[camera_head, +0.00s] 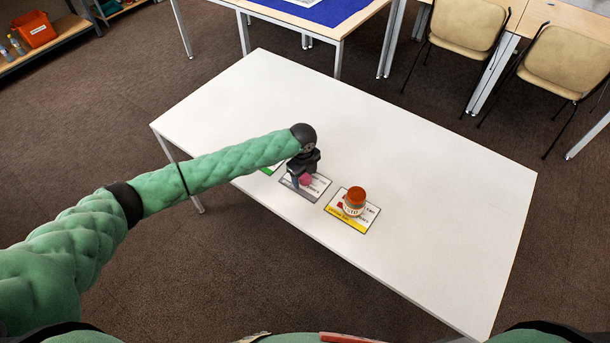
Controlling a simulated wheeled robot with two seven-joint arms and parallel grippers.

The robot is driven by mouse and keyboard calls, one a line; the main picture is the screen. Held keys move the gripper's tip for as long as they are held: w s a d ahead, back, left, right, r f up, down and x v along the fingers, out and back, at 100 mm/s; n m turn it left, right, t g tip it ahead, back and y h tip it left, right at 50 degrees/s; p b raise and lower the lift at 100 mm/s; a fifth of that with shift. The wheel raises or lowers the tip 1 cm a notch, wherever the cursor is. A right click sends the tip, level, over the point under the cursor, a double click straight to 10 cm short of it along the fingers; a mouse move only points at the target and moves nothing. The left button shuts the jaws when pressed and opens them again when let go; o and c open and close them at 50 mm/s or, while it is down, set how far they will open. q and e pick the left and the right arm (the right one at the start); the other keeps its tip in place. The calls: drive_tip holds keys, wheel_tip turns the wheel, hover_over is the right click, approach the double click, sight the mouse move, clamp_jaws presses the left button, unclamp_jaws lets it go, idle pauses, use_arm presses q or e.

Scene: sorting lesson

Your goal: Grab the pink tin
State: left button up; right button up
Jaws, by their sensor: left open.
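The pink tin (306,180) is on the grey-edged card (317,188) on the white table. My left gripper (302,176) is right over the tin, pointing down, with its jaws open. A dark finger shows at the left side of the tin, and the gripper hides part of the tin. I cannot tell whether the fingers touch it. My right gripper is not in view.
A jar with an orange lid (355,196) stands on a yellow-edged card (343,218), just right of the tin. A green-edged card (269,169) is mostly hidden behind my left arm. The white table (430,170) is clear to the right and back.

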use_arm(q)
drive_tip(key=shift+f, duration=0.2)
drive_tip(key=shift+c, duration=0.5)
drive_tip(key=c, duration=1)
drive_tip(key=shift+r, duration=0.15)
